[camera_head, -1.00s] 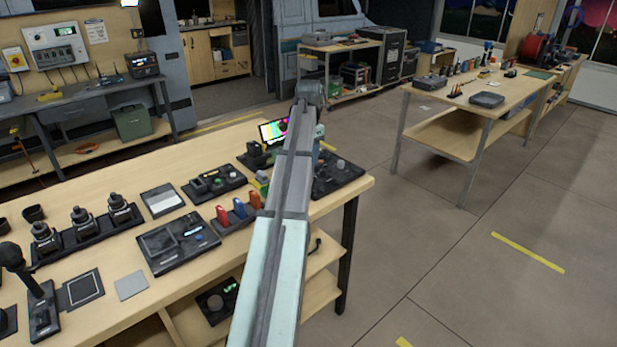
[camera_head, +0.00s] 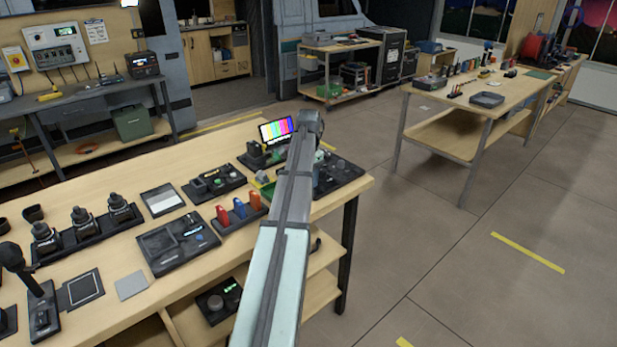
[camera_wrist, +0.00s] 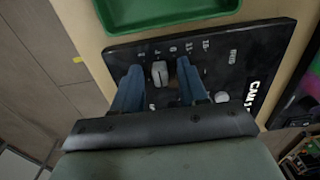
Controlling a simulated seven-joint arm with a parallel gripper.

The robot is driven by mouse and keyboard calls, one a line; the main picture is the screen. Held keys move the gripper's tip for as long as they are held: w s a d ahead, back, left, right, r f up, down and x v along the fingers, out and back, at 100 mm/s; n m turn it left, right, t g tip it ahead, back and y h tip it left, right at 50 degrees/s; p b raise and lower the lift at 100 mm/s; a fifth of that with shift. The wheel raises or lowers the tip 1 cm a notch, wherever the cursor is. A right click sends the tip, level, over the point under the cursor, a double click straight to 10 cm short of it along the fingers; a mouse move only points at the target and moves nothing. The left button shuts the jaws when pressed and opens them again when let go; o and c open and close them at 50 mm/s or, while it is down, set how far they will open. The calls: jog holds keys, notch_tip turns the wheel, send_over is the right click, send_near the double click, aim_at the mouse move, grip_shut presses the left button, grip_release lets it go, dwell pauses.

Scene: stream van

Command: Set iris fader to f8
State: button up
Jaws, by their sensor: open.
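The iris fader's pale grey cap (camera_wrist: 160,74) sits on a black camera panel (camera_wrist: 268,62) with a row of white markings along it, in the wrist view. My gripper (camera_wrist: 159,67) is open. One blue finger is on each side of the cap, and I see gaps beside it; contact is not clear. The markings are too blurred to read for certain, so the f-number at the cap cannot be told. In the head view the panel (camera_head: 345,172) lies at the bench's right end, partly behind my arm, and my gripper is hidden.
A green tray (camera_wrist: 165,12) lies beside the panel in the wrist view. A colour-bar monitor (camera_head: 277,129) stands behind my arm. Several coloured handles (camera_head: 239,209) stand in a black holder to its left. The bench (camera_head: 190,292) holds other control panels.

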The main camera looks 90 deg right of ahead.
grip_shut()
dwell(0.5)
jog(key=shift+w+d, duration=0.65)
jog(key=shift+d, duration=0.05)
grip_release()
jog(key=shift+a, duration=0.1)
notch_tip(320, 180, up, 14)
dwell(0.4)
jog(key=shift+f, duration=0.1)
